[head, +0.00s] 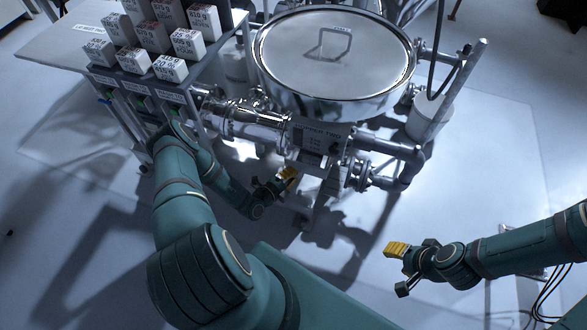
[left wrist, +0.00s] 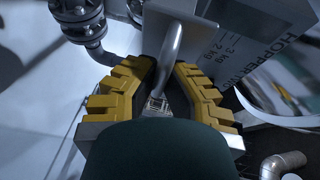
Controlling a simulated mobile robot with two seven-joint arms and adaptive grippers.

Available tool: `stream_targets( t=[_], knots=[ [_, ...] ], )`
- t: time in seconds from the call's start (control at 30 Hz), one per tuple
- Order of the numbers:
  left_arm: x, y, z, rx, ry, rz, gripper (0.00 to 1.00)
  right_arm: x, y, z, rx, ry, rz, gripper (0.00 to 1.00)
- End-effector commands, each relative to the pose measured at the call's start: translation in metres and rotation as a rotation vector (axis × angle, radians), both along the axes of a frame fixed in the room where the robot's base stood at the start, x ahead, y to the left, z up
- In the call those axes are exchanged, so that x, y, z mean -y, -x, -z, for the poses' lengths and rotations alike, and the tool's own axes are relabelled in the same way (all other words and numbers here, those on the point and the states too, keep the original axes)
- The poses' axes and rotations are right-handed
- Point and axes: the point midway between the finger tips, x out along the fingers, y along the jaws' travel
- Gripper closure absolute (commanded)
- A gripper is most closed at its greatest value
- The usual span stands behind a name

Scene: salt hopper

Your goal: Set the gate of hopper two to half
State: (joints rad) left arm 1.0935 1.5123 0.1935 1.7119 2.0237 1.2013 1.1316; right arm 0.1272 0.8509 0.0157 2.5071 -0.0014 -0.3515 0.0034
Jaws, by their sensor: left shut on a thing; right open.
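Hopper two's label plate (head: 322,136) is on the front of the steel vessel, facing me. In the left wrist view, a sloping plate (left wrist: 265,45) shows HOPPER and weight markings. My left gripper (head: 287,176) is below and left of the label in the head view. In the left wrist view its yellow fingers (left wrist: 163,72) are shut on a metal gate handle (left wrist: 172,50), which rises to a flat grey plate (left wrist: 180,25). The gate's setting cannot be read. My right gripper (head: 396,269) is open and empty, above the floor at lower right.
A large round lid (head: 333,52) with a handle tops the vessel. Shiny pipes (head: 252,125) run left and a flanged pipe (head: 385,182) runs right.

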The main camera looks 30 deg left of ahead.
Motion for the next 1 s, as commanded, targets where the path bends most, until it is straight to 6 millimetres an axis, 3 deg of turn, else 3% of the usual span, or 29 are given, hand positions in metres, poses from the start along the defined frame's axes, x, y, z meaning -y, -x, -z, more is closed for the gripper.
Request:
stream_targets(
  t=[0.13, 0.17, 0.2, 0.23, 0.67, 1.0],
  knots=[
    [0.0, -0.001, 0.0, 0.0, 0.0, 0.001, 1.0, 0.0, 0.0, 0.001, 0.0, 0.0, 0.0, 0.53],
    [0.0, -0.001, 0.0, 0.0, 0.0, 0.001, 0.79, 0.0, 0.0, 0.001, 0.0, 0.0, 0.0, 0.53],
    [0.0, -0.001, 0.0, 0.0, 0.0, 0.001, 0.65, 0.0, 0.0, 0.001, 0.0, 0.0, 0.0, 0.53],
    [0.0, -0.001, 0.0, 0.0, 0.0, 0.001, 0.59, 0.0, 0.0, 0.001, 0.0, 0.0, 0.0, 0.53],
    [-0.002, 0.008, -0.001, 0.0, 0.0, -0.001, 0.59, 0.0, 0.0, 0.001, 0.0, 0.0, 0.0, 0.53],
    [-0.013, 0.071, -0.013, -0.002, 0.0, -0.002, 0.59, 0.0, 0.0, 0.001, 0.0, 0.0, 0.0, 0.53]
  ],
)
